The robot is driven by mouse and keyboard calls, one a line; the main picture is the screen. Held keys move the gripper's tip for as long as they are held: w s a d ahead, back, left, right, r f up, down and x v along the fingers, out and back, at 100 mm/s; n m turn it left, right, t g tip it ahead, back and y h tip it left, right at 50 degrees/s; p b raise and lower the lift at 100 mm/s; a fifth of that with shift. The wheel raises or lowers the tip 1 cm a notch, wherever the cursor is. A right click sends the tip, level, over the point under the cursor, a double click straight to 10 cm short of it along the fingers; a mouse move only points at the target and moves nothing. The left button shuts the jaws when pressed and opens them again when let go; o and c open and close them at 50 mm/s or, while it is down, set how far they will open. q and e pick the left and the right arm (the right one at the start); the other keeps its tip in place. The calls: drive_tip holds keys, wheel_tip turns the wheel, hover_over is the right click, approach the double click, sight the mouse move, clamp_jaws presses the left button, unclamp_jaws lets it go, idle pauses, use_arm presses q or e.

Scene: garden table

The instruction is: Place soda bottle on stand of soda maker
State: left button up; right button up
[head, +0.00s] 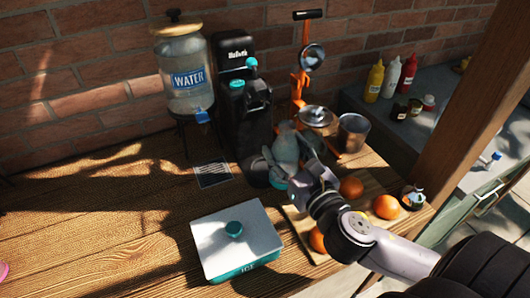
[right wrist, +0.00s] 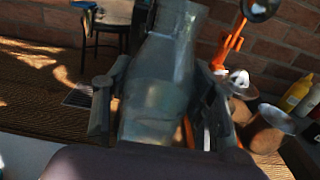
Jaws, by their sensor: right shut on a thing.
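The soda maker (head: 236,120) is a tall black machine with teal knobs, standing against the brick wall. Its dark round stand (head: 256,173) juts out low at the front. The soda bottle (head: 286,146) is clear with a teal base and stands nearly upright, just right of the soda maker's stand. My right gripper (head: 284,171) is shut on the bottle. In the right wrist view the bottle (right wrist: 156,92) sits between the two fingers (right wrist: 158,112), with a finger on each side. Whether its base touches anything is unclear. My left gripper is not in view.
A water dispenser (head: 188,75) stands left of the soda maker, with a metal drip grate (head: 212,174) below. A white ice box (head: 236,243) is in front. An orange juicer (head: 301,85), a metal cup (head: 353,133) and oranges (head: 386,206) are right.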

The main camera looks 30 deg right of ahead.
drive_tip(key=shift+w+b, duration=0.6)
drive_tip(key=shift+w, duration=0.55)
drive_tip(key=w+p, duration=0.2)
drive_tip(key=w, duration=0.6)
drive_tip(key=f, duration=0.4)
drive_tip(key=f+b, duration=0.1)
drive_tip(key=f, duration=0.2)
drive_tip(key=shift+d, duration=0.3)
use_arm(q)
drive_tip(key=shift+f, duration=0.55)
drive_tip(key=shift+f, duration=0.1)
use_arm(e)
drive_tip(key=shift+f, duration=0.1)
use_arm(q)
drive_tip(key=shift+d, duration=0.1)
use_arm(e)
drive_tip(key=o, duration=1.6)
